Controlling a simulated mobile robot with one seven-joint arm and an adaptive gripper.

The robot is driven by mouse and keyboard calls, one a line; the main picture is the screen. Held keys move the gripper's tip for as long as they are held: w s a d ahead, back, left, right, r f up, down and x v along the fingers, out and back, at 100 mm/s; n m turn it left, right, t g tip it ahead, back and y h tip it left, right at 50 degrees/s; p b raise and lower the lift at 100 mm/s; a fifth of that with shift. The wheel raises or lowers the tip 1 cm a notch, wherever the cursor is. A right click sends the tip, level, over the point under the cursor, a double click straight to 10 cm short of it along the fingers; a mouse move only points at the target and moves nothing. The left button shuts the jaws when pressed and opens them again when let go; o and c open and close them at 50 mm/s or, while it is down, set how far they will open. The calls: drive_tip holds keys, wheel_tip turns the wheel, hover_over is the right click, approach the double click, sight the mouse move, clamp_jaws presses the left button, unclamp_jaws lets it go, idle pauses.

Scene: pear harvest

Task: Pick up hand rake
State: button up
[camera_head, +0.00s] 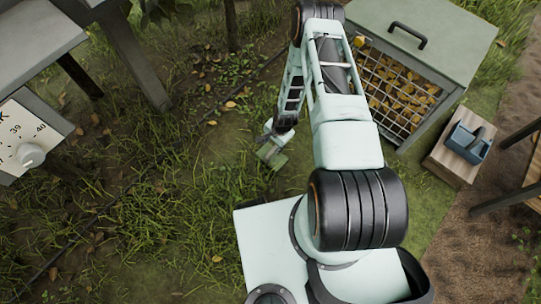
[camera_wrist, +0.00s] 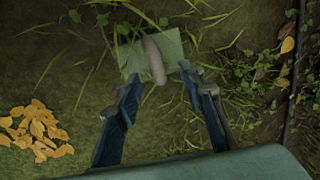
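A short, pale brown, rounded handle-like piece (camera_wrist: 153,60) lies on a flat green square (camera_wrist: 171,45) on the ground in the wrist view. It may be the handle of the hand rake; I cannot make out any tines. The green square also shows in the head view (camera_head: 278,162), just beyond the end of my arm. My gripper (camera_wrist: 161,80) is open, with its two blue-grey fingers spread apart. The handle-like piece appears between and ahead of the fingertips, and nothing is held. In the head view my gripper (camera_head: 271,142) is small and partly merges with the green square.
A pile of yellow leaves (camera_wrist: 36,128) lies at the left in the wrist view. A mesh-fronted bin (camera_head: 403,93) with leaves stands at upper right in the head view, beside a blue caddy (camera_head: 468,143) on a wooden block (camera_head: 452,164).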

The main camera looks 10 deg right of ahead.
sight(271, 151)
drive_tip(key=f, duration=0.1)
drive_tip(key=f+b, duration=0.1)
drive_tip(key=f, duration=0.2)
drive_tip(key=shift+w+a+f, duration=0.15)
drive_tip(key=shift+w, duration=0.15)
wheel_tip(271, 151, down, 5)
drive_tip(key=b, duration=0.3)
drive_tip(key=shift+w+f, duration=0.15)
clamp_jaws()
